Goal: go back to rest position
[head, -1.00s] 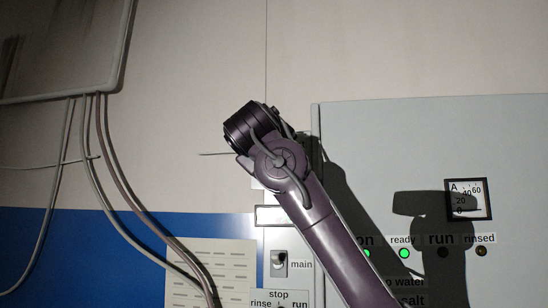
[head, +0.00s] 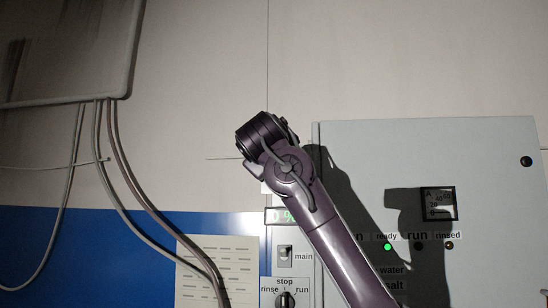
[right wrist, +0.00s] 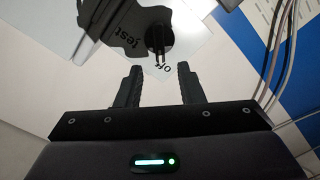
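My right arm rises from the bottom right of the head view, and its wrist (head: 265,135) stands in front of the wall and the grey cabinet (head: 350,135). The gripper itself is hidden in that view. In the right wrist view my right gripper (right wrist: 158,75) is open, with nothing between its two dark fingers. A black round knob (right wrist: 160,40) on a pale plate marked "off" and "test" lies beyond the fingertips. My left gripper is in neither view.
The cabinet carries a meter (head: 439,203) and a lit green "ready" lamp (head: 387,246). Left of it are a small display (head: 278,216), the "main" switch (head: 285,255) and a stop/rinse/run knob (head: 285,299). Cables (head: 125,185) hang at the left.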

